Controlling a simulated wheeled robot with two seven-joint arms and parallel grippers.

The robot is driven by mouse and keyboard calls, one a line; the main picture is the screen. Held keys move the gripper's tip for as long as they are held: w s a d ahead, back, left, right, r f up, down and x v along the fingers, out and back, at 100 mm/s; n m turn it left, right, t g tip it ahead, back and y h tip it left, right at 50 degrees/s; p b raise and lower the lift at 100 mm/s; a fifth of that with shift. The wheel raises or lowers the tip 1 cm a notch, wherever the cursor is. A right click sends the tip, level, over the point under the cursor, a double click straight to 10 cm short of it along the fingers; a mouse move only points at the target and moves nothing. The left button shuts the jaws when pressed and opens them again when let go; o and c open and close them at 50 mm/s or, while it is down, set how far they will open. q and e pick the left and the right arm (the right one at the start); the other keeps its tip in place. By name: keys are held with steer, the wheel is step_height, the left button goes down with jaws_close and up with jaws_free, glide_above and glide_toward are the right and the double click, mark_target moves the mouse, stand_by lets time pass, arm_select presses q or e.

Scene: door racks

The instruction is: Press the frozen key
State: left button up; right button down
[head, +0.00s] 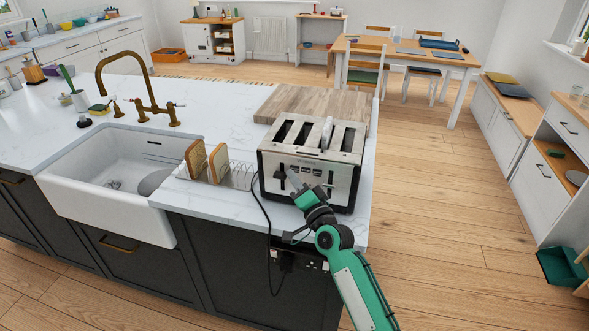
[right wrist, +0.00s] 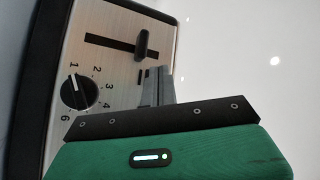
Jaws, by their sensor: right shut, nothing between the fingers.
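The steel toaster (head: 345,150) stands on the white counter with its control face towards me. Its face has levers, dials and a middle group of small dark keys (head: 305,170); their labels are too small to read, so I cannot tell which is the frozen key. My right gripper (head: 293,180) is shut and empty in front of the left part of this face. In the right wrist view its fingers (right wrist: 157,88) are beside a black lever (right wrist: 142,44) and a numbered dial (right wrist: 79,92). Contact cannot be told. My left gripper is out of view.
A wire rack with bread slices (head: 218,162) stands left of the toaster, near the white sink (head: 110,165). A wooden board (head: 285,103) lies behind the toaster. A black cord (head: 262,205) hangs over the counter's front edge. Open floor lies to the right.

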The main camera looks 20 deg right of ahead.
steer(key=shift+w+d, duration=0.2)
steer(key=shift+w, duration=0.15)
steer(key=shift+w+d, duration=0.2)
steer(key=shift+w, duration=0.05)
stand_by(0.7)
steer(key=shift+s+a, duration=0.4)
steer(key=shift+s, duration=0.25)
steer(key=shift+p, duration=0.3)
steer(key=s+a+p, duration=0.1)
steer(key=s, duration=0.1)
steer(key=s+a+p, duration=0.1)
steer(key=s+a, duration=0.1)
steer(key=shift+d, duration=0.1)
stand_by(0.7)
